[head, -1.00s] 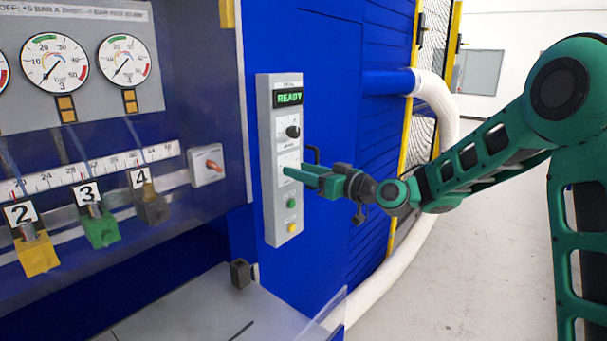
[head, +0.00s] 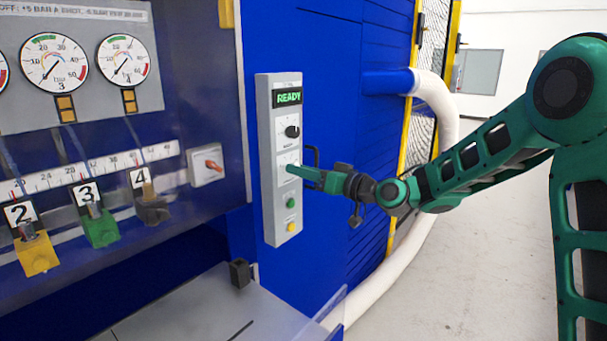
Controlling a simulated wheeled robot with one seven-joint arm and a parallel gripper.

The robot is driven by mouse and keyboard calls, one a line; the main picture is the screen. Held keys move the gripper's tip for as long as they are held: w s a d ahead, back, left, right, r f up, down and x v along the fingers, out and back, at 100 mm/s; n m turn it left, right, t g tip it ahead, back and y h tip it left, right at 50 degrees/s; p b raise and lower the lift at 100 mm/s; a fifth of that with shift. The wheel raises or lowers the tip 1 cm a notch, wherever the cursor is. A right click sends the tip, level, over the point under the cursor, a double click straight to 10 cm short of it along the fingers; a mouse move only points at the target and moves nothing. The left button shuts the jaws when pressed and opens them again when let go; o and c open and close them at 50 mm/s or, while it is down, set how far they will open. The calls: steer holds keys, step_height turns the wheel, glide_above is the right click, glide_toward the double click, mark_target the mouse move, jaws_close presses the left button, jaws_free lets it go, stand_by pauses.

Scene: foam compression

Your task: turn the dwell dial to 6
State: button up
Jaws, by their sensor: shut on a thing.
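A grey control panel (head: 267,213) stands upright on the blue machine, with a lit green READY display (head: 288,97) at its top. A black-knobbed dial (head: 292,131) is on the panel's upper part and is uncovered. A second dial plate (head: 283,157) lies below it, and my gripper (head: 291,169) reaches it from the right. My green fingers are shut at this lower dial, and they hide its knob. I cannot read its setting or which dial is labelled dwell.
A green button (head: 291,203) and a yellow button (head: 291,227) sit below my fingers. A switch box with a red handle (head: 207,165) is to the left. A white hose (head: 436,100) curves behind my arm. Open floor (head: 480,260) lies to the right.

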steer(key=m, duration=0.6)
steer(key=shift+w, duration=0.15)
steer(key=shift+d+m, duration=0.1)
steer(key=shift+m, duration=0.3)
steer(key=o, duration=1.1)
steer(key=shift+c, duration=0.2)
steer(key=v, duration=1)
steer(key=shift+d, duration=0.25)
